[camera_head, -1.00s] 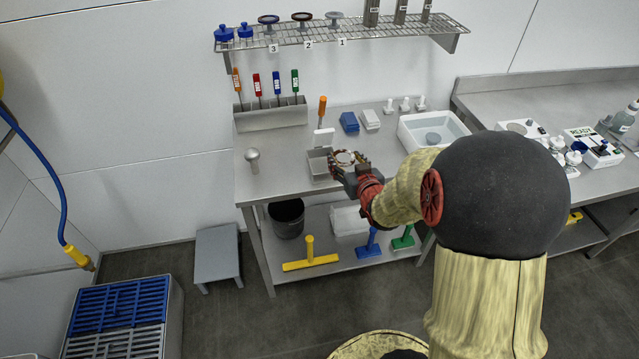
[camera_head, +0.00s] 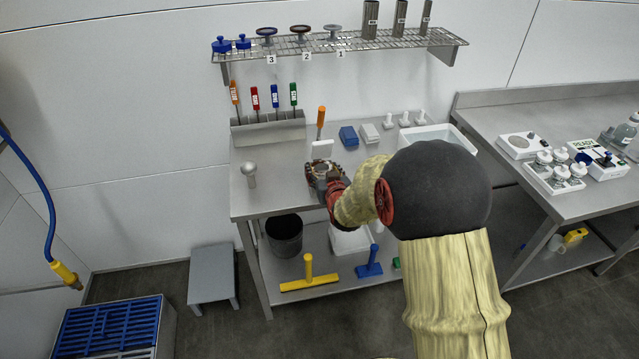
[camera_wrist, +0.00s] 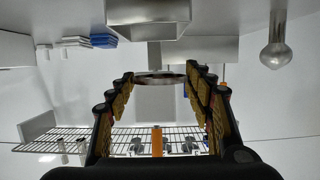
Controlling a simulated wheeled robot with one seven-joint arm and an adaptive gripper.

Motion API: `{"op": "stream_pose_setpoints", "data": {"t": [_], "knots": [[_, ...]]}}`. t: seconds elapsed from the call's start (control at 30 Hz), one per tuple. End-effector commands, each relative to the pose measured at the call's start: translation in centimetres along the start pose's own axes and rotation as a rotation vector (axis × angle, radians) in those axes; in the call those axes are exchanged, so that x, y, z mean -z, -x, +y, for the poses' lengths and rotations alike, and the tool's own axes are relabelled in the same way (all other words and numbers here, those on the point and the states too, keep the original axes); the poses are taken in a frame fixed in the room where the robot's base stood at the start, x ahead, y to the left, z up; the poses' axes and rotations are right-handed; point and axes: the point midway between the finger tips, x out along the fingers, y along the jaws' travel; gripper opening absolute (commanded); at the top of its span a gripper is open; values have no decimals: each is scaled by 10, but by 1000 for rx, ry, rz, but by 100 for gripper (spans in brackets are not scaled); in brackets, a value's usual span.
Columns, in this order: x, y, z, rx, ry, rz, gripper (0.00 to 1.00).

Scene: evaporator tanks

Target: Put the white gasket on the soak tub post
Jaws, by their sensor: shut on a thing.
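My gripper (camera_wrist: 160,92) is shut on a thin ring (camera_wrist: 160,76), held between the two fingers in the wrist view. It is seen nearly edge-on there, with a greyish rim, and I take it for the white gasket.
The small steel box (camera_wrist: 148,14) also shows in the wrist view. A ball-topped metal stand (camera_head: 249,172) is left of my gripper. A tool rack (camera_head: 268,128), an orange-handled tool (camera_head: 321,118) and blue blocks (camera_head: 348,136) stand behind. A wire shelf (camera_head: 345,44) hangs above.

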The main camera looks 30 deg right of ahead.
Motion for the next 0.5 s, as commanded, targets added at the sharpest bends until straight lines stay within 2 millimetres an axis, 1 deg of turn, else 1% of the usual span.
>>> {"op": "stream_pose_setpoints", "data": {"t": [0.17, 0.27, 0.4, 0.5], "knots": [[-6, -8, -5, 0, -1, 1, 42], [-13, -14, -10, 2, 0, -1, 42], [-35, -21, -9, 0, -1, -1, 42], [-42, -23, -9, 0, -1, 0, 42]]}}
